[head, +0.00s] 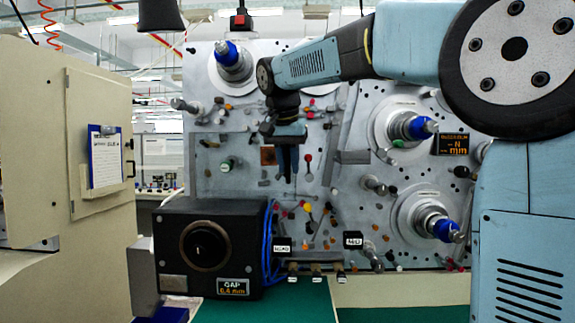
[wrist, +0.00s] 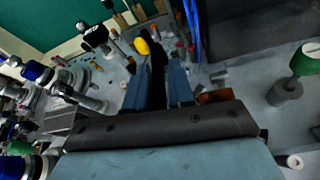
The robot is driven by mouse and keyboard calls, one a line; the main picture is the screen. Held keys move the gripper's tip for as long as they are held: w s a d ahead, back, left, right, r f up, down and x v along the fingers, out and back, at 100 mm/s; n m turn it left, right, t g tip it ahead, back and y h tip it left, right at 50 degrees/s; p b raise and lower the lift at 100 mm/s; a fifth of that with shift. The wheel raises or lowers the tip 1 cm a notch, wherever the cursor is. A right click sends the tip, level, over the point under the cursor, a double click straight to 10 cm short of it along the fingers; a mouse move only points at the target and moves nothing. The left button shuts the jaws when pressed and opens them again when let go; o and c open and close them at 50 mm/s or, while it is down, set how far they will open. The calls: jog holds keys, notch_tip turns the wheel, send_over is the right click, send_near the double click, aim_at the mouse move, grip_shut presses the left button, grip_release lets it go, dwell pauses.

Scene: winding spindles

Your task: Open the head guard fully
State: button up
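My gripper (head: 288,176) hangs fingers-down in front of the upright grey panel. Its two fingers stand a little apart, with nothing visible held; they also show from behind in the wrist view (wrist: 167,70). A black box (head: 228,235) with a round dark opening and a "GAP" display stands below and left of the gripper, apart from it.
Several spindles with blue caps stick out of the panel, at top left (head: 232,58) and at the right (head: 422,127). Levers and knobs, one yellow-tipped (wrist: 141,46), crowd the panel. Blue cables (head: 268,250) run beside the box. A beige cabinet (head: 100,130) stands left.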

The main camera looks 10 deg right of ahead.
jog(key=shift+f, duration=0.25)
jog(key=shift+c, duration=0.5)
grip_shut()
